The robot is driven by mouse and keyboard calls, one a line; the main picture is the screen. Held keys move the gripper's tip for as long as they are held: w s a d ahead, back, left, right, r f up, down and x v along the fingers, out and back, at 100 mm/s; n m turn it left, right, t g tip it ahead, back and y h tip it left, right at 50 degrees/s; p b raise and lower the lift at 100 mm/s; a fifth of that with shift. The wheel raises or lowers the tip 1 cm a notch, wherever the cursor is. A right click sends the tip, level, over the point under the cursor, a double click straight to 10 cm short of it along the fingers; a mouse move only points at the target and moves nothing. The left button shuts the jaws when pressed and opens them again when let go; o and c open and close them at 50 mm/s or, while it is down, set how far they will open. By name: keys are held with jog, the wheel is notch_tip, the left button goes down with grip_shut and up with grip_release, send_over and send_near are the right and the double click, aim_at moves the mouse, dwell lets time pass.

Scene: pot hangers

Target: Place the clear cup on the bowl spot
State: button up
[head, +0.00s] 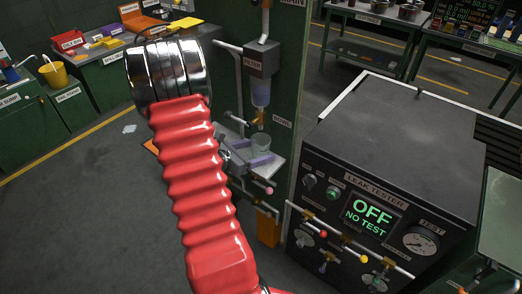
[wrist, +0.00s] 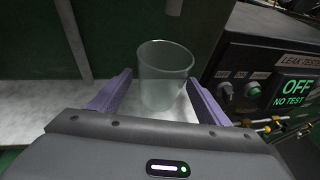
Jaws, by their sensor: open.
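The clear cup (head: 261,143) stands upright on a small pale shelf (head: 273,172) fixed to the green cabinet. It also shows in the wrist view (wrist: 165,75), between and slightly beyond my two purple fingers. My gripper (wrist: 160,88) is open, with one finger on each side of the cup and gaps visible at both sides. In the head view my gripper (head: 256,152) is at the shelf, partly hidden behind my red arm. A label that seems to read BOWL (head: 283,122) is on the cabinet just above the shelf.
A dispenser (head: 262,60) with a hanging clear container and a brass tap (head: 259,118) is above the cup. The black leak tester (head: 375,190), its screen reading OFF NO TEST, stands close at right. Benches line the back; the grey floor at left is largely clear.

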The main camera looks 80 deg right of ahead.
jog(key=v, duration=1)
jog(key=shift+w+a, duration=0.15)
jog(key=shift+a, duration=0.2)
jog(key=shift+w+r, duration=0.1)
jog(key=shift+r, duration=0.05)
jog(key=w+a+r+m+t+y, duration=0.3)
jog(key=a+r+t, duration=0.1)
jog(key=a, duration=1.1)
jog(key=w+a+r+m+t+y, duration=0.4)
jog(key=a+r, duration=0.3)
jog(key=a, duration=0.8)
jog(key=w+a+r+m+t+y, duration=0.4)
jog(key=a+r+t, duration=0.1)
jog(key=a, duration=1)
jog(key=shift+r+t, duration=0.3)
jog(key=shift+r, duration=0.05)
jog(key=shift+c, duration=0.4)
